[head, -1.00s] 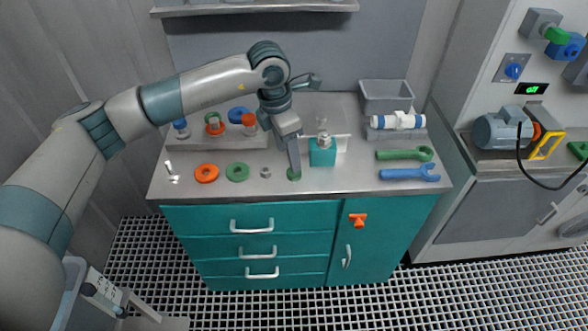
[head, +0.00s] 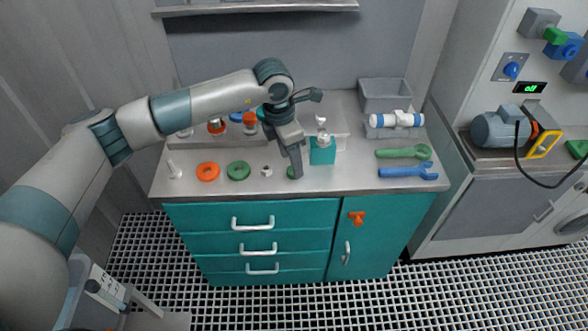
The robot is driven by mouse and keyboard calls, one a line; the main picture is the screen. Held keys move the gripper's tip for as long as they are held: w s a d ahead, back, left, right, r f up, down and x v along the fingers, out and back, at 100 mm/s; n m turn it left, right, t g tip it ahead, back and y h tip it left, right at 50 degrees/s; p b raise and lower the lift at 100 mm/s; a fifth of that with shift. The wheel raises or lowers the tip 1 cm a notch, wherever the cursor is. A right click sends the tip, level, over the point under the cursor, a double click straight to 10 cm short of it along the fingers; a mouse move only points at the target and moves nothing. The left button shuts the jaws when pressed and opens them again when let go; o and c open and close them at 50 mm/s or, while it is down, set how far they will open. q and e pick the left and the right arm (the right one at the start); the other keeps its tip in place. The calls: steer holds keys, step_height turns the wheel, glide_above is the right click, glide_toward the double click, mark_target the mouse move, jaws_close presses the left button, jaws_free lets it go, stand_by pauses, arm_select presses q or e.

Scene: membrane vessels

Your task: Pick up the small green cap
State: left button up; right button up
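The small green cap (head: 290,173) is on the grey worktop, near its front edge. It is mostly hidden behind the fingers of my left gripper (head: 296,174), and only a small green part shows at their left side. The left gripper points down at the cap, with its fingertips at or very close to it. The fingers overlap in this view, so I cannot tell whether they are open or shut on the cap. My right gripper is not in view.
A teal block (head: 322,152) stands just right of the gripper. A metal nut (head: 267,171), a green ring (head: 238,171) and an orange ring (head: 208,172) lie to the left. Green (head: 404,152) and blue (head: 408,173) wrenches lie to the right.

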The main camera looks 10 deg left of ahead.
arm_select(q)
steer(key=shift+w+d+f+p, duration=0.15)
steer(key=shift+f+p, duration=0.15)
steer(key=shift+f, duration=0.25)
steer(key=shift+w+d+f+p, duration=0.1)
steer(key=shift+f+p, duration=0.15)
steer(key=shift+f, duration=1)
steer(key=shift+w, duration=0.1)
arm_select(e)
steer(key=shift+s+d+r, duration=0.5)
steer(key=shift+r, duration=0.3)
arm_select(q)
steer(key=c, duration=1.1)
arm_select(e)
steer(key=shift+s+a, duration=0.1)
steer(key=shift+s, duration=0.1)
